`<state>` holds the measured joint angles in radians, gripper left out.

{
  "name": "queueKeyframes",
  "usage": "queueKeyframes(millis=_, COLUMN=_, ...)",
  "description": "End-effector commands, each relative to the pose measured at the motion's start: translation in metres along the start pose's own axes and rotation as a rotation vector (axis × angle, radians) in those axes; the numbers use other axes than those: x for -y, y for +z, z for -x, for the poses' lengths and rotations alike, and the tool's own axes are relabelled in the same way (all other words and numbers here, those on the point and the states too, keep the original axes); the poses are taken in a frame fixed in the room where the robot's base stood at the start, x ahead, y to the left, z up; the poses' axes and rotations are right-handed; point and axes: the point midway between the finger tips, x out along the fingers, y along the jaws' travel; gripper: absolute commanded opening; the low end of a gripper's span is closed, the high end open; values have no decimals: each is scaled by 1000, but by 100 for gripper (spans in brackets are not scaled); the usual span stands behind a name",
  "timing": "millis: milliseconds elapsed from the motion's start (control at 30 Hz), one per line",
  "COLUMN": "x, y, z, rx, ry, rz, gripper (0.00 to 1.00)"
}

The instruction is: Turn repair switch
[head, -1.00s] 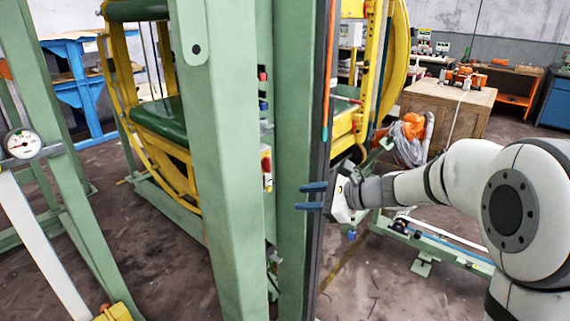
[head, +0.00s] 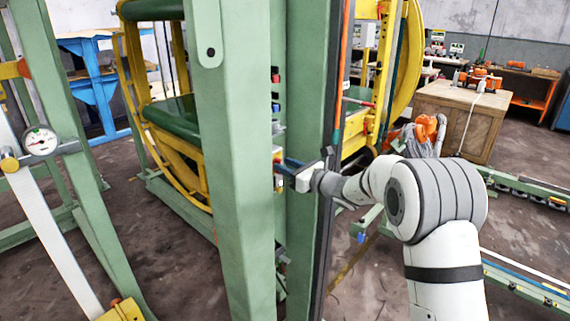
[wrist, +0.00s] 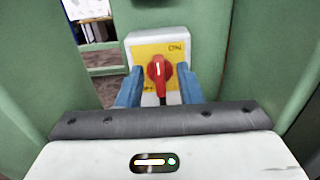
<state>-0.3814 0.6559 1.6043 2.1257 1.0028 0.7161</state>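The repair switch is a red rotary knob (wrist: 159,69) on a yellow plate on a white box (wrist: 150,38), fixed among green frame posts. In the wrist view its white mark points roughly up, and lettering like "ON" shows at the plate's upper right. My gripper (wrist: 158,86) is open, with one blue finger on each side of the knob and gaps visible between. How far the fingertips reach along the knob, I cannot tell. In the head view my gripper (head: 283,168) reaches in between two green posts, and only a small yellow and red part of the switch (head: 277,156) shows there.
A thick green post (head: 235,150) stands left of the gripper and another green post (head: 305,100) stands close to it. Yellow wheel frames (head: 170,160) are behind. A wooden crate (head: 455,125) stands at back right. Dark floor (head: 345,295) is open at the front.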

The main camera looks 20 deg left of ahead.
Motion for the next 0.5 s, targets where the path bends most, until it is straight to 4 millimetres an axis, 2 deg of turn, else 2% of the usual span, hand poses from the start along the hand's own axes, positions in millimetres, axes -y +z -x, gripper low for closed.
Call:
queueKeyframes(millis=133, x=0, y=0, z=-8, rx=0, ry=1, rz=0, gripper=33)
queueKeyframes(millis=367, x=0, y=0, z=-8, rx=0, ry=0, rz=0, gripper=33)
queueKeyframes(millis=500, x=0, y=0, z=-7, rx=0, ry=0, rz=0, gripper=21)
